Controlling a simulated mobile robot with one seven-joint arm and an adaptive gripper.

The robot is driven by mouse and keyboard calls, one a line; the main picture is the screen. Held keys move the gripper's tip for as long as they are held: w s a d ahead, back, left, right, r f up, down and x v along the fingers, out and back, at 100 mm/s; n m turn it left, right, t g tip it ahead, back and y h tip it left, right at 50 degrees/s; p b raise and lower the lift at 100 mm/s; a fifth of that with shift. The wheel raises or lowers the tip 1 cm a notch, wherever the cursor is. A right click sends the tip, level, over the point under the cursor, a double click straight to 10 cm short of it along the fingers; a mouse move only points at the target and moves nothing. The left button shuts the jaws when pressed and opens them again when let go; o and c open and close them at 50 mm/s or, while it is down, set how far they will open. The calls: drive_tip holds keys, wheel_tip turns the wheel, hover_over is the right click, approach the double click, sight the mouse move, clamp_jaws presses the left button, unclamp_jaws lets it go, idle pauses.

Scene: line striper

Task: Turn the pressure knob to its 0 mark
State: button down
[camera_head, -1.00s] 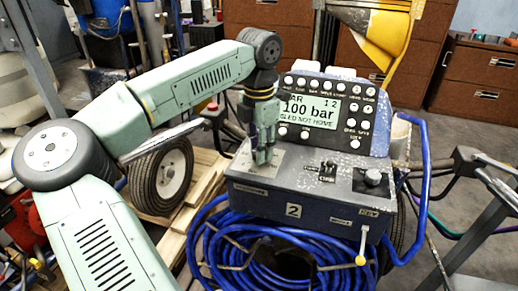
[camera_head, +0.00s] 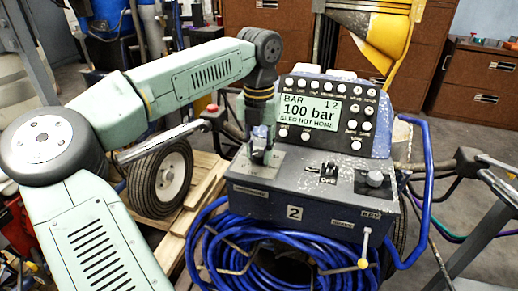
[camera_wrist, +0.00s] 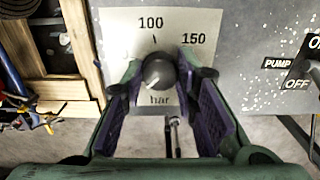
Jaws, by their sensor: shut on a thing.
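The pressure knob (camera_wrist: 159,73) is a round grey knob on a pale scale plate (camera_wrist: 118,40) marked 100, 150 and bar; the 0 mark is not visible. A tick stands under the 100 above the knob, but the knob's pointer is hard to make out. My gripper (camera_wrist: 160,78) is shut on the knob, with a purple-padded finger on each side. In the head view my gripper (camera_head: 261,150) points down at the console's left, hiding the knob. The display (camera_head: 309,111) reads 100 bar and SLED NOT HOME.
Buttons surround the display. A coiled blue hose (camera_head: 250,235) hangs in front; a wheel (camera_head: 163,177) and wooden pallet (camera_head: 203,185) lie left.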

sight(259, 153)
idle(0.4)
drive_tip(key=c, duration=1.2)
unclamp_jaws()
drive_tip(key=shift+c, duration=0.2)
drive_tip(key=shift+r, duration=0.1)
wheel_tip(259, 153, up, 12)
